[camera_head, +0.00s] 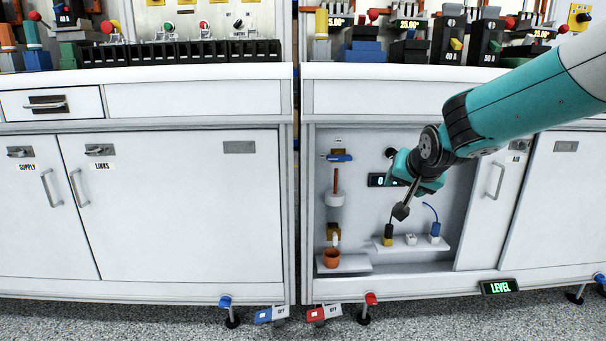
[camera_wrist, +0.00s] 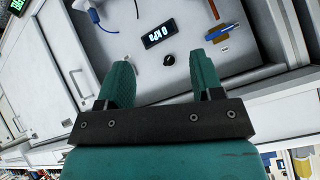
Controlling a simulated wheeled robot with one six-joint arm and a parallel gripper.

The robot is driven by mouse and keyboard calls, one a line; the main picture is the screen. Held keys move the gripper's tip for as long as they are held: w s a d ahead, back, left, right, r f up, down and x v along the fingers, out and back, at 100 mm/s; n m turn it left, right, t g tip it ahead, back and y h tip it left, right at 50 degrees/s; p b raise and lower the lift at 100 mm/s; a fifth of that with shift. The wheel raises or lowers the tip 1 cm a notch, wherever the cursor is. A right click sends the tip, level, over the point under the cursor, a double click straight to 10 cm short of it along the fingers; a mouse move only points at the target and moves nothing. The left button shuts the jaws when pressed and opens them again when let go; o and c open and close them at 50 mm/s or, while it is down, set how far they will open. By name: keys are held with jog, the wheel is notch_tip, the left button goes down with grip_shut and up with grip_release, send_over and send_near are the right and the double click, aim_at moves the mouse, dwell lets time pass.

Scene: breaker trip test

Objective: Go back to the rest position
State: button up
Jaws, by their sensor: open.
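My gripper (camera_head: 410,176) is in front of the open recessed bay (camera_head: 455,170) in the right lower cabinet. In the wrist view its two teal fingers (camera_wrist: 160,72) are spread apart with nothing between them. Beyond them are a small black display reading 0 kPa (camera_wrist: 160,35) and a round dark knob (camera_wrist: 168,59), both apart from the fingers. In the head view the arm comes in from the upper right, and the gripper partly covers the display (camera_head: 377,180). A grey rod with a dark tip shows below the gripper; I cannot tell what it belongs to.
The bay holds an orange cup (camera_head: 331,258) under a vertical tube, and a small shelf (camera_head: 410,247) with several connectors. A cabinet door handle (camera_head: 494,180) is right of the gripper. Breakers (camera_head: 449,42) line the worktop above.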

jog(key=s+a+r+n+g+y+p, duration=0.1)
jog(key=s+a+n+g, duration=0.2)
jog(key=s, duration=1)
jog(key=s+a+n+g+y+p, duration=0.1)
jog(key=s+a+n+g+y, duration=0.2)
jog(key=s, duration=1)
jog(key=s+a+r+n+g+p, duration=0.1)
jog(key=s+n+g, duration=0.35)
jog(key=s, duration=0.95)
notch_tip(320, 180, up, 37)
jog(key=p, duration=3.7)
jog(key=shift+w+r+t+p, duration=0.2)
jog(key=shift+w+t+p, duration=0.15)
jog(key=shift+w+t, duration=0.1)
jog(key=shift+n, duration=0.25)
